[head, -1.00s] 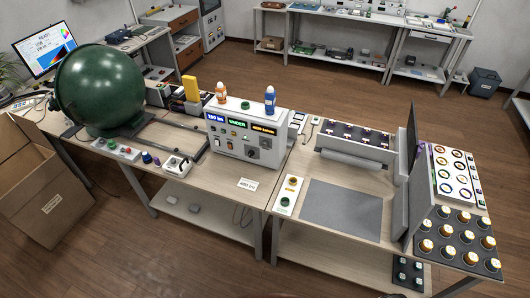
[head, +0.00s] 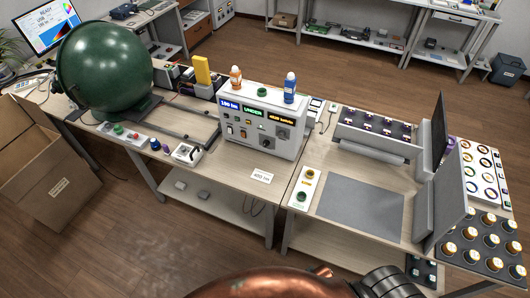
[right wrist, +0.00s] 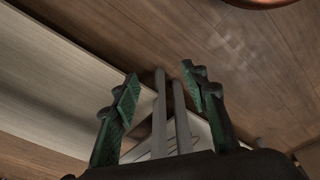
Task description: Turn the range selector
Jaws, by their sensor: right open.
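The white meter box (head: 259,149) stands on the bench in the head view, with lit displays across its front. Below them are buttons and a dark knob (head: 283,133) at the right of the panel; its markings are too small to read, so I cannot tell whether it is the range selector. My right gripper (right wrist: 162,78) shows in the right wrist view, its green-padded fingers apart with nothing held between them. A copper-coloured part of my arm enters at the bottom of the head view, well short of the meter box. My left gripper is not in view.
A large green sphere (head: 103,72) stands left of the meter box. Orange and blue bottles (head: 290,88) stand on top of the box. A label card (head: 261,176) lies before it. A grey mat (head: 360,205) and upright panels are to the right.

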